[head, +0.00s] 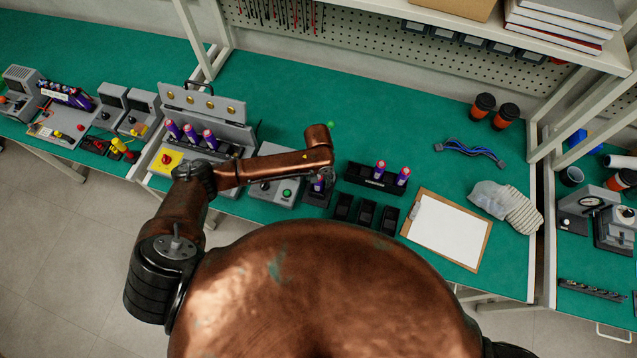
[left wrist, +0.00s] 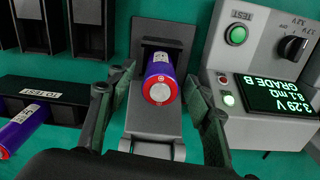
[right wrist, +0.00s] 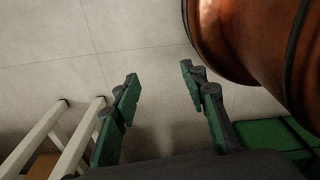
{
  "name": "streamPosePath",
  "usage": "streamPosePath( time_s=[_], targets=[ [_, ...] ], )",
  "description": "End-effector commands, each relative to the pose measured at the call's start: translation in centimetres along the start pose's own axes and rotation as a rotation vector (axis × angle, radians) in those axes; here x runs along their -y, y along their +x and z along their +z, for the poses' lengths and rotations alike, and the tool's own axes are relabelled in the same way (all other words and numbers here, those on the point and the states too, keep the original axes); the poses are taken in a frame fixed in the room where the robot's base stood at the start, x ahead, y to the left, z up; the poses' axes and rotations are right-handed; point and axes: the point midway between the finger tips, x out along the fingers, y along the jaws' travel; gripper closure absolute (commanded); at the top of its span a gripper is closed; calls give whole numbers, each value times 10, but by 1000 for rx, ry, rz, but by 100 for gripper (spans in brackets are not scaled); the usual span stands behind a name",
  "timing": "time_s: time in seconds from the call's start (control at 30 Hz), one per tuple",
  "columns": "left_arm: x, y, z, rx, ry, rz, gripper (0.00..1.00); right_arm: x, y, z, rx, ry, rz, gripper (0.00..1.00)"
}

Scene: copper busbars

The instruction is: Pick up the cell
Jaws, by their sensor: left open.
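A purple cell with a pinkish-white and red end (left wrist: 161,82) sits in the grey holder beside the tester. It also shows in the head view (head: 319,185), below the end of my left arm. My left gripper (left wrist: 158,78) is open, with one finger on each side of the cell and gaps visible between. The tester (head: 275,189) has a lit green button, and its screen (left wrist: 272,94) reads 3.29 V, 8.1 mΩ, GRADE B. My right gripper (right wrist: 160,74) is open and empty, with bare floor behind it; its fingers do not show in the head view.
The TO TEST rack (head: 361,181) holds two cells. Several black bins (head: 366,213) stand in front of it. A clipboard (head: 446,228) lies to the right. A grey fixture with several cells (head: 205,140) stands at left. The green bench (head: 400,130) is clear behind the rack.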

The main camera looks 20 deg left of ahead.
Motion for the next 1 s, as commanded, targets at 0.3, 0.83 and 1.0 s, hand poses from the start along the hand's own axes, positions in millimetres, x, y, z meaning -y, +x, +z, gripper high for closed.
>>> streamPosePath(
  time_s=[0.3,0.83,1.0],
  targets=[
    [0,7,0,-1,0,1,53,-4,0,-24,-32,-6,4,60],
    [0,7,0,-1,0,0,89,-6,0,-8,-11,-4,6,60],
    [0,7,0,-1,0,0,100,-6,0,-10,-13,-4,6,60]
  ],
)
